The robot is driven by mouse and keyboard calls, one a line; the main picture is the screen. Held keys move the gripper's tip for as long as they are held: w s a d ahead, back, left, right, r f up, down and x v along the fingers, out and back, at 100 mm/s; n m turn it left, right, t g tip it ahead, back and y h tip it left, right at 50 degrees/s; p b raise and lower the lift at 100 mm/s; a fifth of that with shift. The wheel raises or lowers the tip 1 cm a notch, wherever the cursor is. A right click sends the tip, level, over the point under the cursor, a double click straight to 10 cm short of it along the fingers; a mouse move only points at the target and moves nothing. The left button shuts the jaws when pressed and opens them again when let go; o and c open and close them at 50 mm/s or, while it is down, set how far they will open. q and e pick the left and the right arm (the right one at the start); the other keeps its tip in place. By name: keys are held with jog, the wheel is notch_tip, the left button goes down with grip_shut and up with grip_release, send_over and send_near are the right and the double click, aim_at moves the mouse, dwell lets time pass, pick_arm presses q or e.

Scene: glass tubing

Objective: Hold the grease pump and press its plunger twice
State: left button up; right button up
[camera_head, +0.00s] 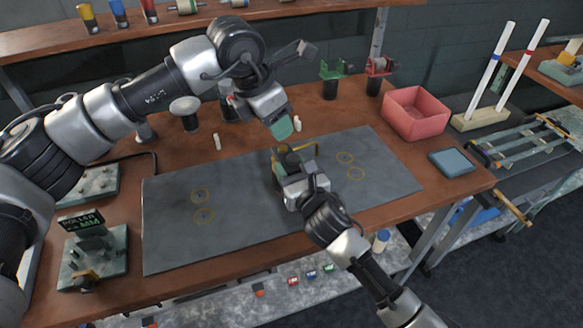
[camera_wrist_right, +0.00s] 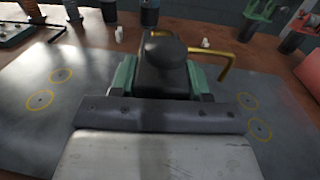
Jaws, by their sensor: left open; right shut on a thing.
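The grease pump (camera_wrist_right: 166,62) has a dark body with a rounded black top and a bent brass spout reaching to the right. It stands over the grey mat (camera_head: 240,210) in the head view. My right gripper (camera_head: 290,165) is shut on its body, and green finger pads flank it in the right wrist view. My left gripper (camera_head: 283,127) is above and slightly behind the pump, apart from it, with its green-tipped fingers pointing down. The gap between its fingers is hard to see. The pump's lower part is hidden by my right gripper.
A pink bin (camera_head: 415,113) and a blue pad (camera_head: 452,162) are at the right of the table. A scale with a green display (camera_head: 85,222) stands at front left. Small white pieces (camera_head: 217,142) and clamp stands (camera_head: 331,85) are behind the mat. The mat's left half is clear.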

aim_at(294, 155)
pick_arm(q)
jog(key=shift+d+m, duration=0.1)
jog(key=shift+m, duration=0.3)
jog(key=c, duration=0.5)
jog(key=shift+d+m, duration=0.1)
jog(key=shift+m, duration=0.5)
grip_shut()
jog(key=shift+w+d+f+m+y, duration=0.25)
jog(key=shift+d+f+m+y, duration=0.55)
jog(key=shift+m, duration=3.25)
jog(key=shift+w+d+f+m+y, duration=0.25)
jog(key=shift+f+m, duration=1)
jog(key=shift+m, duration=2.75)
jog(key=shift+w+d+f+m+y, duration=0.2)
jog(key=shift+d+f+m+y, duration=0.55)
jog(key=shift+m, duration=3.3)
jog(key=shift+a+f, duration=0.25)
jog(key=shift+a, duration=0.05)
